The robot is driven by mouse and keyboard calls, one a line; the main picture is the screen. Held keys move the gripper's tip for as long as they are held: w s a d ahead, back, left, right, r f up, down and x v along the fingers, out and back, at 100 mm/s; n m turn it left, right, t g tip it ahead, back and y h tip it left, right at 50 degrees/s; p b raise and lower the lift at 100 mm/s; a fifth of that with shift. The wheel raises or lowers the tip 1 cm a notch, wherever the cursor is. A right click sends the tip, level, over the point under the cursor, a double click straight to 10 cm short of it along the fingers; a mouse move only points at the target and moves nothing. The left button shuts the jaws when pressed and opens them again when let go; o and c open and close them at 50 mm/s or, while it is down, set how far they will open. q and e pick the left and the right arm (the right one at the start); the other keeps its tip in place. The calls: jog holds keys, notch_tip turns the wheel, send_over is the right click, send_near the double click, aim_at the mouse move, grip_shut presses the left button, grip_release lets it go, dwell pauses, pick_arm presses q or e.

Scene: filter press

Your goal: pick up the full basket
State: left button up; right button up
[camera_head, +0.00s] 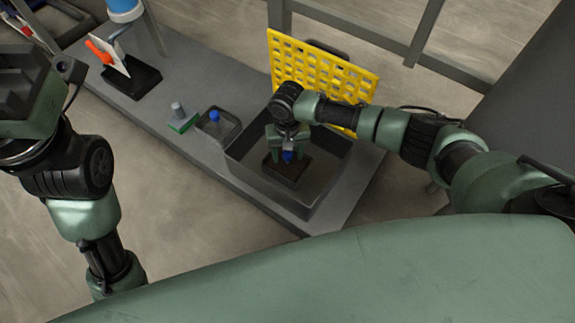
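I cannot say for sure which thing is the full basket. A dark, squarish item (284,172) lies inside a grey open-topped basin (330,178) on the bench. My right gripper (288,150) points down into the basin, just above this dark item. A small blue piece (288,156) shows at its fingertips. I cannot tell whether the fingers hold it. A small grey container (232,131) with a blue-topped piece (214,115) stands left of the basin. My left arm hangs down at the left, and its gripper is out of sight.
A yellow perforated panel (320,68) stands upright behind the basin. A green block (183,122) with a grey cylinder is left of the small container. Bare bench (205,75) lies between.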

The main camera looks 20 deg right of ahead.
grip_shut()
dwell(1.3)
